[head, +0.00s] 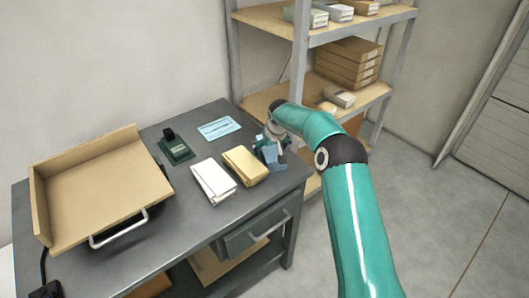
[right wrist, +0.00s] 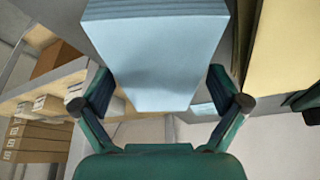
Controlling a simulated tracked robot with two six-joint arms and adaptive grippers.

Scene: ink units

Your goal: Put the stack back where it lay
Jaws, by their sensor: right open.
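A light blue stack (right wrist: 160,55) with layered edges fills the upper middle of the right wrist view, between my right gripper's fingers (right wrist: 160,88). The fingers stand apart at its two sides; I cannot tell whether they touch it. In the head view my right gripper (head: 270,147) is over the table's right end, and the blue stack (head: 271,158) is partly hidden under it. A yellow stack (head: 245,166) lies just left of it, and shows at the right of the wrist view (right wrist: 290,50). A white stack (head: 213,181) lies further left. My left gripper is out of view.
The grey table (head: 180,228) also holds a cardboard tray (head: 100,195) at left, a dark green stamp (head: 175,148) and a pale blue sheet (head: 219,129). A shelf unit (head: 300,45) with boxes stands behind, close to my right arm.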

